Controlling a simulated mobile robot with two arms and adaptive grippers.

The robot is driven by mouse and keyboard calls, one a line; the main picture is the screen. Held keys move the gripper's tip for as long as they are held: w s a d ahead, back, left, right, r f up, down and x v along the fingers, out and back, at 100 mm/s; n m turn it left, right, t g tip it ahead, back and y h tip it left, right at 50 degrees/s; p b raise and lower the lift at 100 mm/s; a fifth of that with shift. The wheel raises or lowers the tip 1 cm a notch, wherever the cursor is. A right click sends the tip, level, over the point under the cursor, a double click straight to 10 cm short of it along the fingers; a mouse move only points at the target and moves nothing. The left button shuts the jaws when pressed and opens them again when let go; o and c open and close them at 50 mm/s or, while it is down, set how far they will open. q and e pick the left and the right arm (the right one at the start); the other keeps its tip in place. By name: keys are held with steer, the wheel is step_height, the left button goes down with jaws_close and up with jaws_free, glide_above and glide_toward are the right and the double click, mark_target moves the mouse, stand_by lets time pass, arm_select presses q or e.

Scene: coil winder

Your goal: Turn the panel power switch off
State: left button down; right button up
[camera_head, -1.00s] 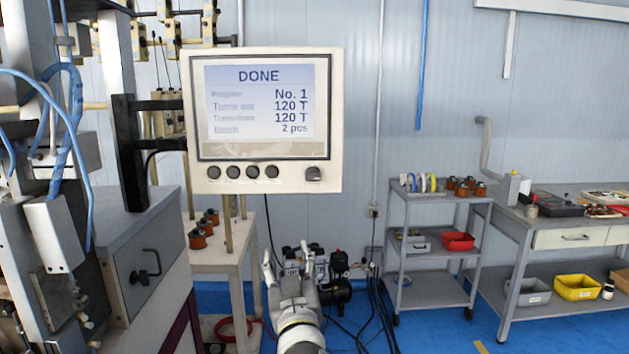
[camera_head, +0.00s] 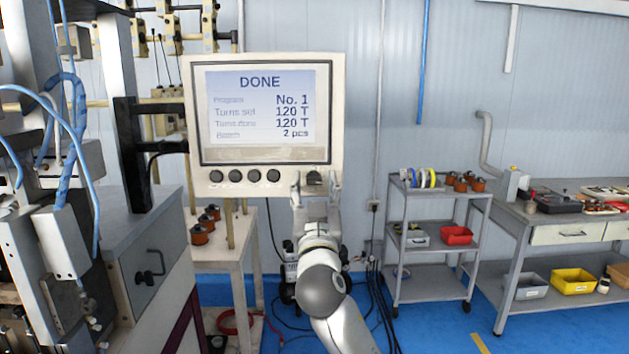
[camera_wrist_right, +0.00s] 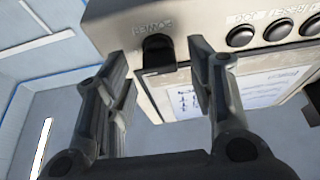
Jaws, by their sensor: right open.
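The control panel (camera_head: 330,110) is a cream box with a lit screen reading DONE, No. 1, 120 T, 2 pcs. Its dark power switch (camera_head: 314,178) is at the lower right of the front, right of a row of round black buttons (camera_head: 244,176). My right gripper (camera_head: 316,182) is open at the panel's lower right corner, its fingers on either side of the switch. In the right wrist view the switch (camera_wrist_right: 158,50), labelled POWER, shows between the open fingers (camera_wrist_right: 162,75); whether they touch it I cannot tell. My left gripper is not in view.
The winding machine (camera_head: 150,245) stands at the left, with a small table (camera_head: 228,254) holding copper coils beside it. A grey cart (camera_head: 430,198) and a workbench (camera_head: 560,222) stand at the right. Cables lie on the blue floor below.

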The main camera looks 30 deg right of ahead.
steer(key=shift+w+d+r, duration=0.15)
steer(key=shift+w, duration=0.05)
steer(key=c, duration=1)
steer(key=shift+r+n+t+y+p, duration=0.1)
steer(key=shift+n+t+y+p, duration=0.15)
steer(key=shift+n+y+p, duration=0.6)
steer(key=shift+r+n+t+y+p, duration=0.1)
steer(key=shift+n+t+y+p, duration=0.3)
steer(key=shift+n, duration=0.85)
steer(key=n+y+p, duration=0.2)
steer(key=n+p, duration=0.3)
steer(key=n+g+y+p, duration=0.1)
steer(key=n+y+p, duration=0.1)
steer(key=n+p, duration=0.3)
steer(key=n+y+p, duration=0.2)
steer(key=n+p, duration=0.3)
steer(key=p, duration=0.1)
steer(key=shift+s+d+r+n+g+p, duration=0.1)
steer(key=shift+r+n+g+p, duration=0.05)
steer(key=shift+n+g+p, duration=0.2)
steer(key=shift+f+n+g+y+p, duration=0.15)
steer(key=shift+n+g+y+p, duration=0.1)
steer(key=shift+n+p, duration=0.45)
steer(key=shift+f+n+g+y+p, duration=0.1)
steer(key=shift+n+g+p, duration=0.15)
steer(key=shift+n+p, duration=0.45)
steer(key=shift+c, duration=0.2)
steer(key=shift+o, duration=0.2)
steer(key=o, duration=1)
